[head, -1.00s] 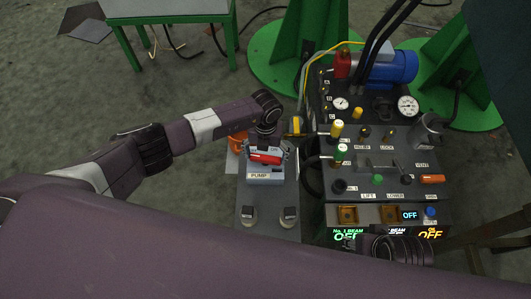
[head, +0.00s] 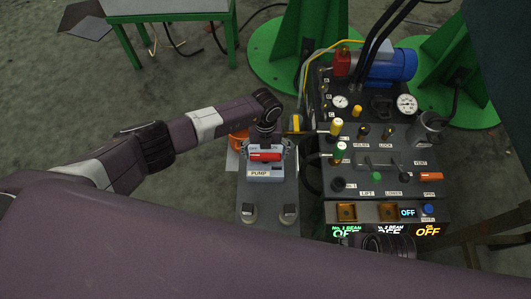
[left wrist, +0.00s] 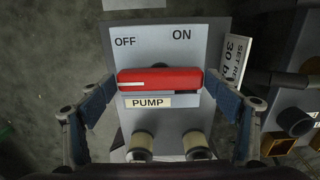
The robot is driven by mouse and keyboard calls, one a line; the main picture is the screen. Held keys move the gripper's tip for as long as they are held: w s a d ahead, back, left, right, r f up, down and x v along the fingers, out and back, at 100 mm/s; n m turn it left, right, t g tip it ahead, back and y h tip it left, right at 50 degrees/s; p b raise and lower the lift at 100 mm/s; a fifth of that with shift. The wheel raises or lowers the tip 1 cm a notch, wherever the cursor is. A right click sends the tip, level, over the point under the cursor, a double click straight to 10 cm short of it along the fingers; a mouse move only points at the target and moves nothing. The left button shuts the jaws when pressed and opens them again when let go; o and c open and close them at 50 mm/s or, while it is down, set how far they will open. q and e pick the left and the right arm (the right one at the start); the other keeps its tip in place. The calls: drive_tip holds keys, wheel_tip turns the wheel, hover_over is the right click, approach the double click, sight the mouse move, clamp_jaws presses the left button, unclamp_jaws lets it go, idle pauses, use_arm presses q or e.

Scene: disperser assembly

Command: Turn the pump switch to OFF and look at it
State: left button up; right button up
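The pump switch is a grey box with a red bar handle (head: 265,156) and a PUMP label, left of the control console in the head view. In the left wrist view the red handle (left wrist: 165,80) lies level across the plate, below the words OFF at left and ON at right. A white mark shows at the handle's left end. My left gripper (left wrist: 160,86) has a finger against each end of the handle and appears shut on it lengthwise. In the head view the left gripper (head: 266,142) is over the switch.
The console (head: 375,180) with gauges, valves and small levers stands close to the right of the switch. Its lit displays (head: 428,231) read OFF. A blue motor (head: 392,66) sits behind. A green-legged table (head: 175,15) stands at the back left, with open floor before it.

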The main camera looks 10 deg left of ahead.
sight(265, 155)
use_arm(q)
drive_tip(key=shift+o, duration=1.4)
drive_tip(key=shift+r, duration=0.1)
wheel_tip(265, 155, up, 12)
